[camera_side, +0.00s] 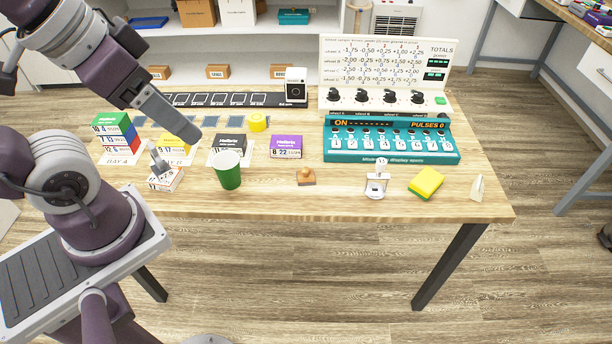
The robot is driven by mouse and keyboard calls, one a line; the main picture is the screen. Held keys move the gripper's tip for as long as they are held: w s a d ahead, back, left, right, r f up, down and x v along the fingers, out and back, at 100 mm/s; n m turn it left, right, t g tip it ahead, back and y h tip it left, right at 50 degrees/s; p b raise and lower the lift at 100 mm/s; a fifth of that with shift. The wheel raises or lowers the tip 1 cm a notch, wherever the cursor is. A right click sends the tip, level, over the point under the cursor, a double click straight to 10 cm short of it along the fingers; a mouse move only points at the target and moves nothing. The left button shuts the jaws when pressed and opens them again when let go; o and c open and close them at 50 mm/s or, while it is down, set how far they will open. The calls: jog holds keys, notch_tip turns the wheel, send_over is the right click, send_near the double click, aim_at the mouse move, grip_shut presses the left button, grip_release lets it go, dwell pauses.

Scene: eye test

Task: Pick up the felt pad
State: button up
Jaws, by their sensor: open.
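I cannot make out a felt pad for certain. Several flat blue-grey squares (212,123) lie in a row at the back left of the table; I cannot tell their material. A yellow block with a green underside (427,181), like a sponge, lies at the front right.
On the table (340,205) are a green cup (228,172), a purple box (286,147), a wooden stamp (305,177), a white counter (377,184) and a yellow round item (258,122). A teal console (390,157) fills the back right. The front middle edge is clear.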

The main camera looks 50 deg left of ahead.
jog(key=w+a+f+m+g+y, duration=0.4)
jog(key=w+a+f+m+y, duration=0.1)
jog(key=w+a, duration=0.1)
jog(key=m+t+y, duration=0.4)
jog(key=m+y, duration=0.2)
jog(key=m, duration=1)
send_over(305, 173)
jog(key=s, duration=0.6)
notch_tip(305, 173, down, 18)
jog(key=d+f+m+t, duration=0.1)
jog(key=f, duration=0.2)
jog(key=w+d+f+m+t+h, duration=0.1)
jog(key=f+m, duration=0.1)
jog(key=f, duration=0.1)
jog(key=d+f+m+t+h, duration=0.1)
jog(key=f+m, duration=0.1)
jog(key=f, duration=0.2)
jog(key=shift+w+d, duration=0.1)
jog(key=shift+w, duration=0.3)
jog(key=shift+m+t, duration=0.3)
jog(key=shift+m, duration=0.1)
jog(key=x, duration=0.7)
jog(key=shift+w+d+f, duration=0.3)
jog(key=shift+f, duration=0.05)
jog(key=shift+c, duration=0.4)
